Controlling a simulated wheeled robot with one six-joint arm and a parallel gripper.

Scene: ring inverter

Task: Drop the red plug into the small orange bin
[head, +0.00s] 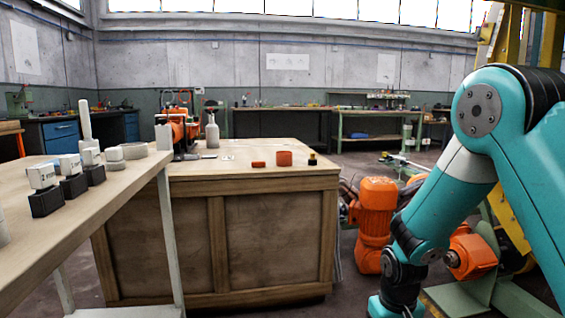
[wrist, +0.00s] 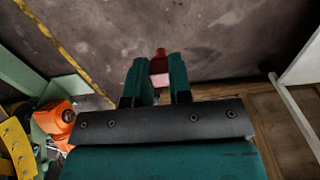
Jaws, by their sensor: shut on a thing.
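My gripper (wrist: 159,66) shows in the wrist view with its two teal fingers closed on the red plug (wrist: 160,54). The plug's dark red end sticks out past the fingertips, and a paler pinkish part shows between the fingers. The plug is held above the dark floor, away from any table top. In the head view my arm reaches down at the right, and the fingers and plug are not visible there. A small round orange bin (head: 284,158) stands on the wooden cabinet top, well to the left of my arm.
A small red block (head: 258,164) and a black-and-yellow piece (head: 312,159) flank the bin on the cabinet (head: 265,232). A grey bottle (head: 212,132) stands behind. A table (head: 110,205) with boxed parts is at left. Orange machinery (head: 376,215) stands near my arm.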

